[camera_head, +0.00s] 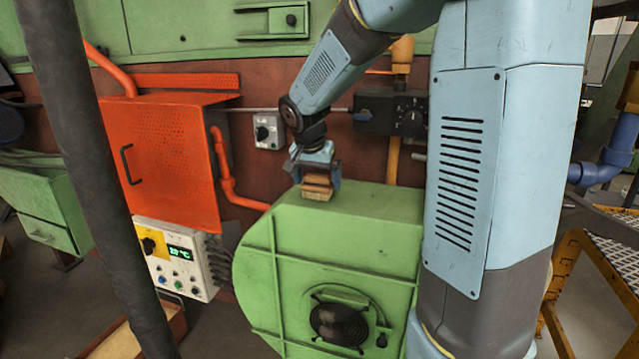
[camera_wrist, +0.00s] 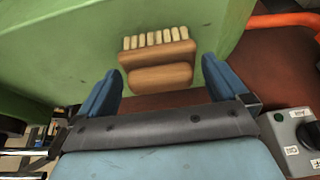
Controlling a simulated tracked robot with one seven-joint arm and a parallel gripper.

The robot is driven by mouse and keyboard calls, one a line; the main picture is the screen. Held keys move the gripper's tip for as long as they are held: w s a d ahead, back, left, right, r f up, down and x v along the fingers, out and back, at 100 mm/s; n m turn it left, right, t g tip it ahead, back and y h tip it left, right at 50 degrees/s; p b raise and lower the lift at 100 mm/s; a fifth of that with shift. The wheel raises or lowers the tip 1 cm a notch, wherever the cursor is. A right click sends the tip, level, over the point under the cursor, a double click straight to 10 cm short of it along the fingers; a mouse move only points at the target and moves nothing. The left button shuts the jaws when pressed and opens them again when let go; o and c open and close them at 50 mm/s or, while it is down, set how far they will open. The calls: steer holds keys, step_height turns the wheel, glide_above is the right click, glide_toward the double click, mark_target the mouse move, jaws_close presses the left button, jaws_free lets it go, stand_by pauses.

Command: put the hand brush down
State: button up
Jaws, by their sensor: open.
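The hand brush (camera_head: 317,189) has a tan wooden body and rests on top of the green blower housing (camera_head: 345,225), near its back left edge. In the wrist view the brush (camera_wrist: 160,66) shows its pale bristle tufts pointing away from my gripper, on the green surface. My gripper (camera_head: 318,178) is right at the brush in the head view. In the wrist view its blue fingers (camera_wrist: 161,92) are spread wide, one on each side of the brush's near part, with gaps between. Whether any part touches is unclear.
An orange cabinet (camera_head: 160,160) and a control box (camera_head: 175,258) with a green display stand to the left. A grey switch box (camera_head: 268,131) and a black box (camera_head: 391,113) are on the wall behind. The housing top right of the brush is clear.

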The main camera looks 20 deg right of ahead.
steer(key=w+v, duration=0.1)
steer(key=v, duration=0.9)
steer(key=s+d+f+n+t+y, duration=0.1)
steer(key=s+n, duration=0.2)
steer(key=s, duration=1)
steer(key=s+d+n+y, duration=0.1)
steer(key=s+n, duration=0.3)
steer(key=s, duration=0.8)
steer(key=shift+s+d+f+t+y, duration=0.4)
steer(key=shift+d, duration=0.15)
steer(key=shift+c, duration=0.2)
